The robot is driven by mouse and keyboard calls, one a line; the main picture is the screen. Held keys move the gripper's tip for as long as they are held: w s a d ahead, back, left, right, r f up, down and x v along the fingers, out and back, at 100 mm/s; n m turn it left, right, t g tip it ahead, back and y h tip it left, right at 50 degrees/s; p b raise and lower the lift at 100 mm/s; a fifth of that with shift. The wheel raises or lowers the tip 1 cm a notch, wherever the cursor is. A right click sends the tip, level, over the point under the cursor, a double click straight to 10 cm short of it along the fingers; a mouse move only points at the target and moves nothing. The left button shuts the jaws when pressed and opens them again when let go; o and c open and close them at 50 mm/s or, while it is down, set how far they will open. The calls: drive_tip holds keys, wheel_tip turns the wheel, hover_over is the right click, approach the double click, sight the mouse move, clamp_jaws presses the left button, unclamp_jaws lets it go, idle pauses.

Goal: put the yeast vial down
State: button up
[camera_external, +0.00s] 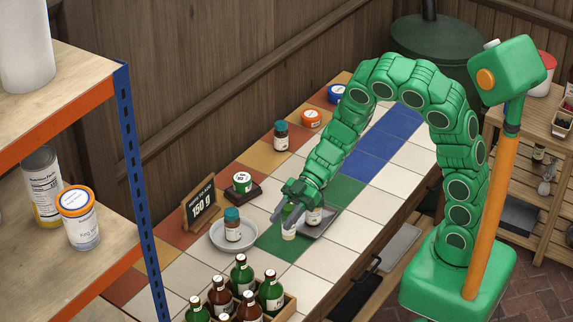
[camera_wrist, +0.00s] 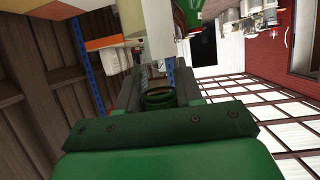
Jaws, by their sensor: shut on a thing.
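My gripper (camera_external: 284,217) is over the tiled counter, pointing down, between the white dish and the grey tray. It is shut on a small pale vial (camera_external: 289,231), which I take to be the yeast vial. Its lower end shows below the fingers over a green tile; I cannot tell whether it touches the tile. In the wrist view, a dark green round top (camera_wrist: 158,98) shows between the fingers; the rest is hidden by my gripper.
A white dish (camera_external: 216,238) holds a brown vial with a teal cap (camera_external: 232,224). A grey tray (camera_external: 326,221) holds another brown vial (camera_external: 314,215). A "150 g" sign (camera_external: 200,204) stands behind. A crate (camera_external: 287,309) of bottles (camera_external: 242,274) is in front. White tiles at right are clear.

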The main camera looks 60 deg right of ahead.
drive_tip(key=w+d+m+t+h, duration=0.3)
drive_tip(key=w+d+m+t, duration=0.5)
drive_tip(key=w+d, duration=1.3)
drive_tip(key=w+d+m+t+h, duration=0.2)
drive_tip(key=d+m+t+h, duration=0.35)
drive_tip(key=d, duration=2.35)
drive_tip(key=shift+m+g+h, duration=0.45)
drive_tip(key=shift+g+h, duration=0.1)
drive_tip(key=shift+h, duration=0.1)
drive_tip(key=shift+w+a+f, duration=0.1)
drive_tip(key=shift+f, duration=3.55)
drive_tip(key=shift+w+a+f, duration=0.1)
drive_tip(key=shift+f, duration=3.5)
drive_tip(key=o, duration=1)
drive_tip(key=shift+o, duration=0.2)
